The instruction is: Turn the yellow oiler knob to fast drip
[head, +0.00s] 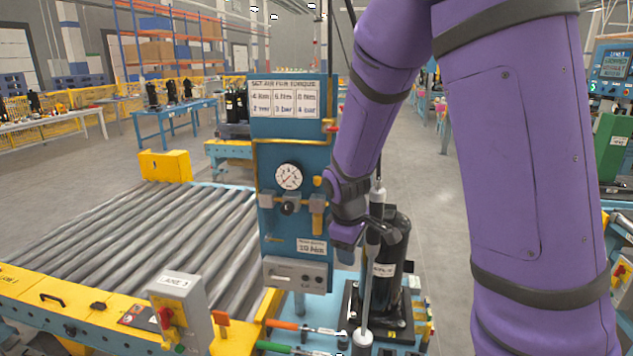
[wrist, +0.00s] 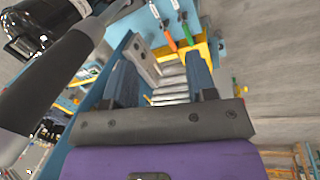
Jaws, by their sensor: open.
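A small yellow knob (head: 318,181), seemingly the oiler knob, is on the blue panel (head: 268,228) in the head view. It sits right of the round gauge (head: 289,176), above an amber bowl (head: 318,218). Its setting is too small to read. My gripper (head: 347,236) is just right of the panel, lower than the knob and apart from it. In the wrist view my gripper (wrist: 161,82) is open, with two dark blue fingers and nothing between them. I cannot make out the knob in the wrist view.
A black compressor (head: 391,262) and an upright grey-handled tool (head: 368,275) stand close to my gripper. A roller conveyor (head: 150,240) lies left of the panel. A grey switch box (head: 180,312) and orange- and green-handled tools (head: 285,325) are at the front.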

